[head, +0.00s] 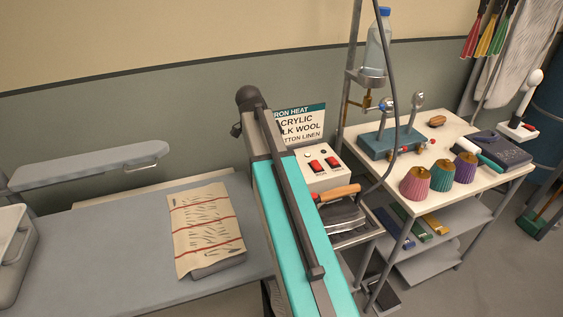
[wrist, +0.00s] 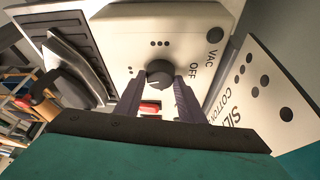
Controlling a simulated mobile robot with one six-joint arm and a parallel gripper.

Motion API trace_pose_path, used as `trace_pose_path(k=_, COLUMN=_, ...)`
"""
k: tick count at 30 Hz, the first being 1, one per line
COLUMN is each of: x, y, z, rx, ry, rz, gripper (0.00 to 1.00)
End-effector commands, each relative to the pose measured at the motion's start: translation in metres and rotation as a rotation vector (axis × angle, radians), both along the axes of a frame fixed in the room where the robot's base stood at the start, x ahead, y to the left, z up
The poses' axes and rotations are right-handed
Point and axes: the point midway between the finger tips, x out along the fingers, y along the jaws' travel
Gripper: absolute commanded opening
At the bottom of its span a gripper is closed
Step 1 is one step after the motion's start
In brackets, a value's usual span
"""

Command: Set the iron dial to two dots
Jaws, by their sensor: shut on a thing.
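The iron dial (wrist: 159,71) is a dark round knob on a white control box, seen in the wrist view. My gripper (wrist: 160,83) is shut on it, with one finger at each side. Three dots are printed on the panel above the dial and two dots (wrist: 131,71) to its left. The word OFF stands to its right, with VAC further up beside a dark round mark. Which way the dial points is too small to tell. In the head view the control box (head: 322,170) shows beside my teal arm; the dial and my fingertips cannot be made out there.
The heat sign (head: 301,123) stands behind the box and close on the right in the wrist view (wrist: 262,92). The ironing board is at left.

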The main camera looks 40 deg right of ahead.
Motion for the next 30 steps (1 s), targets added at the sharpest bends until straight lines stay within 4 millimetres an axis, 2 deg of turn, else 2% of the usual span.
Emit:
trace_pose_path(k=12, x=0.0025, y=0.001, z=-0.0021, rx=0.007, ry=0.0, rz=-0.206, gripper=0.13)
trace_pose_path(k=26, x=0.0021, y=0.0014, z=-0.0021, rx=0.007, ry=-0.001, rz=-0.224, gripper=0.13)
trace_pose_path(k=27, x=0.0021, y=0.0015, z=-0.0021, rx=0.007, ry=-0.001, rz=-0.224, gripper=0.37)
trace_pose_path(k=30, x=0.002, y=0.0011, z=-0.0018, rx=0.007, ry=0.0, rz=-0.224, gripper=0.54)
